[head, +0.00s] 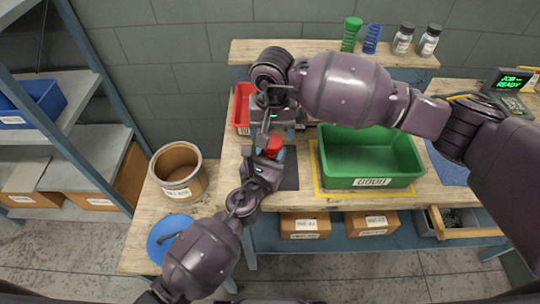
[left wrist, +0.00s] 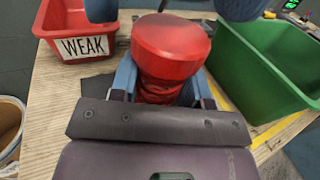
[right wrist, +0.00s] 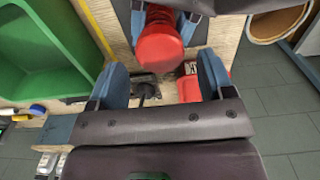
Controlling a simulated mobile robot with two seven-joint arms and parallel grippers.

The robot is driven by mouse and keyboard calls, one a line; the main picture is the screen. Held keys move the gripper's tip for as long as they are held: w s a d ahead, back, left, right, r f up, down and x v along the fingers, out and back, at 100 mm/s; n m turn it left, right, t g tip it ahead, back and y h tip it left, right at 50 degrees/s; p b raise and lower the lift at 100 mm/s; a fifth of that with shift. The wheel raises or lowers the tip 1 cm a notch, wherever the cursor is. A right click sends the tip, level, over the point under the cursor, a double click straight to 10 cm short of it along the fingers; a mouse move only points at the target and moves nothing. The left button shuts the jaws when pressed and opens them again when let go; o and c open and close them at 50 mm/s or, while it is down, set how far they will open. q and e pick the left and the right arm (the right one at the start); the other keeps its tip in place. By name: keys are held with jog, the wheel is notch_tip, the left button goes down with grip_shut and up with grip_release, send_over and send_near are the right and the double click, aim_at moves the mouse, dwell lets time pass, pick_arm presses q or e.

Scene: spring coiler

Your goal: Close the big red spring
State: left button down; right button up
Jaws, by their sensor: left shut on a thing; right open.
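The big red spring (head: 275,148) has a thick round red cap and red coils below it. My left gripper (head: 268,158) is shut on it; in the left wrist view the spring (left wrist: 168,45) stands between the blue fingers (left wrist: 160,88), which hide part of its coils. The red cap also shows at the top of the right wrist view (right wrist: 158,42). My right gripper (head: 270,125) is open and empty close to the spring on the back side. Its blue fingers (right wrist: 160,80) are spread wide, apart from the spring.
A red bin (left wrist: 85,50) labelled WEAK stands behind the spring. A green bin (head: 370,183) sits to the right inside yellow tape. Green (head: 351,34) and blue springs (head: 371,39) and two jars stand on the back shelf. A bucket (head: 178,172) and a blue lid (head: 165,240) are at left.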

aim_at(272, 140)
jog(key=shift+f, duration=1.7)
jog(key=c, duration=0.9)
jog(key=m, duration=2.1)
jog(key=shift+m, duration=0.3)
jog(key=m, duration=0.8)
